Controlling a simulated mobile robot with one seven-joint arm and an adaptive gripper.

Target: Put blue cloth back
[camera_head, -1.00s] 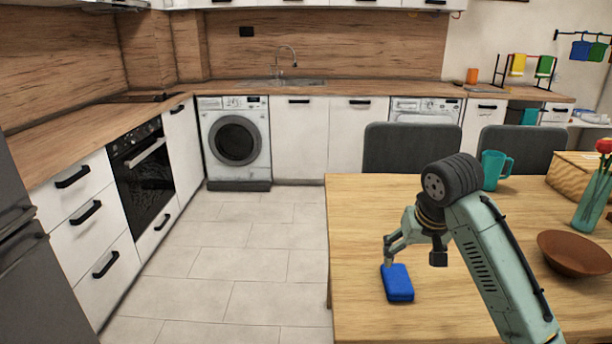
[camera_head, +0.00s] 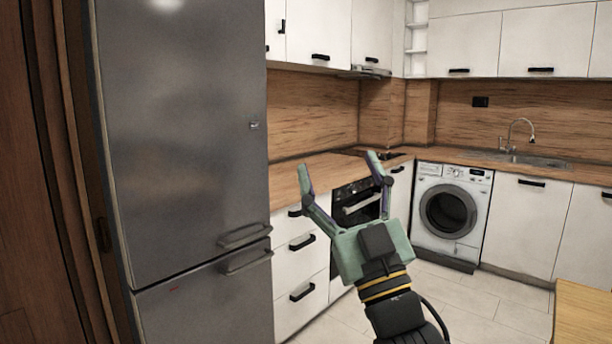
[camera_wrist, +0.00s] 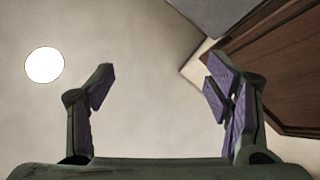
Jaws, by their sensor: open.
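My gripper (camera_head: 336,161) is open and empty, raised with its fingers pointing up, in front of the counter and oven in the head view. In the wrist view its two fingers (camera_wrist: 160,85) stand wide apart with nothing between them. No blue cloth shows in either view now.
A grey fridge (camera_head: 190,150) stands close on the left, beside white drawers (camera_head: 297,262) and a wooden counter (camera_head: 300,180). A washing machine (camera_head: 451,210) is farther back. The table corner (camera_head: 583,315) shows at lower right. Tiled floor (camera_head: 500,305) between is clear.

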